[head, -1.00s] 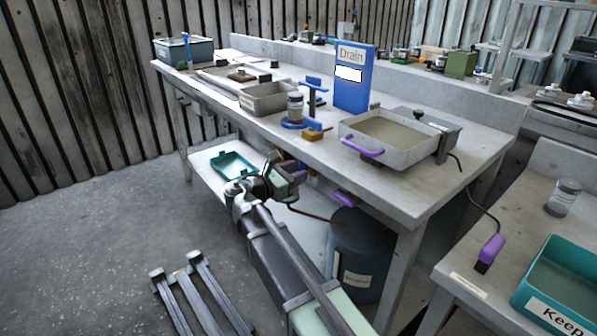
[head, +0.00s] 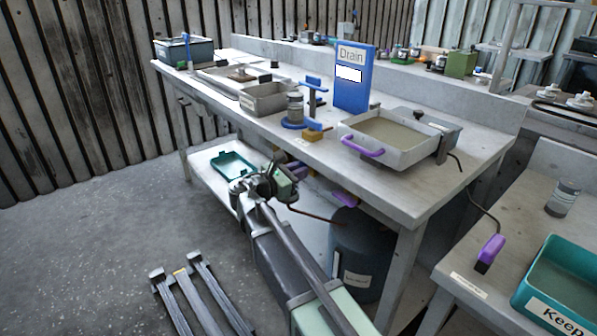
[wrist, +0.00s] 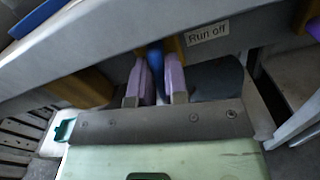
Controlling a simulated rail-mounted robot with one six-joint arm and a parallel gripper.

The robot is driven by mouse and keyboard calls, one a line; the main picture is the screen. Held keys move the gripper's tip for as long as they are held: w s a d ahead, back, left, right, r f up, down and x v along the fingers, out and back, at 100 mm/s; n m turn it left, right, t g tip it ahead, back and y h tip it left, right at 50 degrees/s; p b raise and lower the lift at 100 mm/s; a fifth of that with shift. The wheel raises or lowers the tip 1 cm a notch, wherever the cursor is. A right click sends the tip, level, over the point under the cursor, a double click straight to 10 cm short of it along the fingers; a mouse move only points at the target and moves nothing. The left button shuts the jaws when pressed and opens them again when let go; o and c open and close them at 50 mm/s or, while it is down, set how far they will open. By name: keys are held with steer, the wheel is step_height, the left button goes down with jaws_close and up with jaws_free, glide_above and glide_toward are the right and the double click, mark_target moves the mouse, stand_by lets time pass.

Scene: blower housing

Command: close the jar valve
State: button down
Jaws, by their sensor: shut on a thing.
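The valve shows in the wrist view as a blue lever (wrist: 155,58) under the bench edge, next to a yellow-brown block and a "Run off" label (wrist: 207,33). My gripper (wrist: 156,70) has its two pale purple fingers on either side of the blue lever and is shut on it. In the head view my gripper (head: 292,174) is at the front edge of the bench, below the jar (head: 295,108). The jar is grey with a pale label and stands upright on a blue stand (head: 292,124). The lever's far end is hidden.
A blue "Drain" sign (head: 352,80) and a grey basin with a purple handle (head: 380,133) stand on the bench. Below are a dark drum (head: 362,250) and a teal tray (head: 232,164). The floor at left is mostly clear.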

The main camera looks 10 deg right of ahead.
steer(key=m, duration=0.4)
steer(key=shift+s+f+m, duration=0.1)
steer(key=shift+m, duration=5.7)
steer(key=c, duration=1.1)
jaws_free()
steer(key=shift+d, duration=0.1)
steer(key=shift+c, duration=0.2)
